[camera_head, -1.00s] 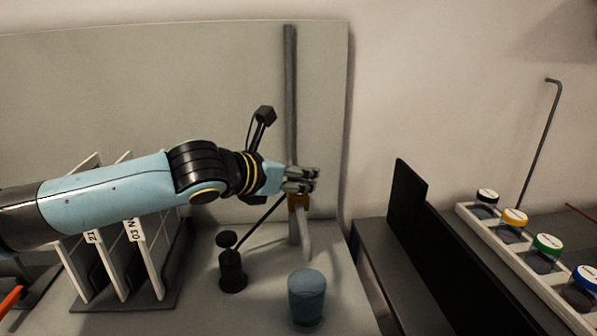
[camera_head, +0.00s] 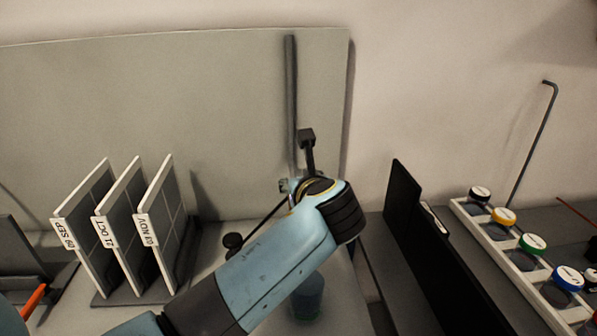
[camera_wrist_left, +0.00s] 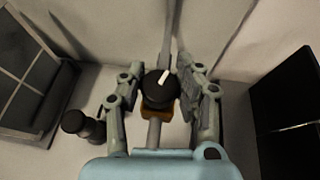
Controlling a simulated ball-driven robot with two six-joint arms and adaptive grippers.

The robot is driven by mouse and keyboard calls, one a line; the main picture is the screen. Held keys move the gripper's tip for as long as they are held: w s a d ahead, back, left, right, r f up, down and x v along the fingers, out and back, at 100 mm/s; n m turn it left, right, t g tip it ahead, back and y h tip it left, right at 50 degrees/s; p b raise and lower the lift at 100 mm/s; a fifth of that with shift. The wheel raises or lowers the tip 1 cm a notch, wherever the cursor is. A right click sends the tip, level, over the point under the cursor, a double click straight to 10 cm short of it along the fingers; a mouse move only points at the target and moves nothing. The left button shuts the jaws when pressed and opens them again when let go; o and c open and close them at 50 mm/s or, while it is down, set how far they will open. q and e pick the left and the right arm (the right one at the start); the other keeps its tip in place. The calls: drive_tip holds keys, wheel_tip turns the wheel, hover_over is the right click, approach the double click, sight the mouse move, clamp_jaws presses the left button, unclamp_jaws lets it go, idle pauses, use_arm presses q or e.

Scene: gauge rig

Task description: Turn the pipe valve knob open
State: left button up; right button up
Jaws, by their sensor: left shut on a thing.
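The valve knob (camera_wrist_left: 157,90) is black and round with a white pointer line, which points up and slightly right in the left wrist view. It sits on a brass valve body (camera_wrist_left: 158,111) on the grey vertical pipe (camera_head: 291,100). My left gripper (camera_wrist_left: 162,92) has one finger on each side of the knob and is shut on it. In the head view the left gripper (camera_head: 287,187) shows only in part, and my wrist and forearm hide the knob and valve body. The right gripper is not in view.
A blue translucent cup (camera_head: 308,306) stands below the valve, partly behind my arm. A black-knobbed object (camera_head: 233,241) is to its left. A rack of labelled panels (camera_head: 160,225) stands further left. A black upright panel (camera_head: 404,195) and a tray of coloured-lid jars (camera_head: 480,233) are right.

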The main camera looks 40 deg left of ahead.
use_arm(q)
drive_tip(key=shift+n+g+y+p, duration=0.75)
drive_tip(key=shift+n+g+y, duration=0.15)
drive_tip(key=shift+n+g, duration=1.15)
drive_tip(key=shift+s+f+g, duration=0.1)
drive_tip(key=shift+f+g, duration=0.05)
drive_tip(key=shift+g, duration=0.1)
drive_tip(key=o, duration=1.2)
wheel_tip(320, 180, up, 10)
drive_tip(key=shift+r, duration=0.1)
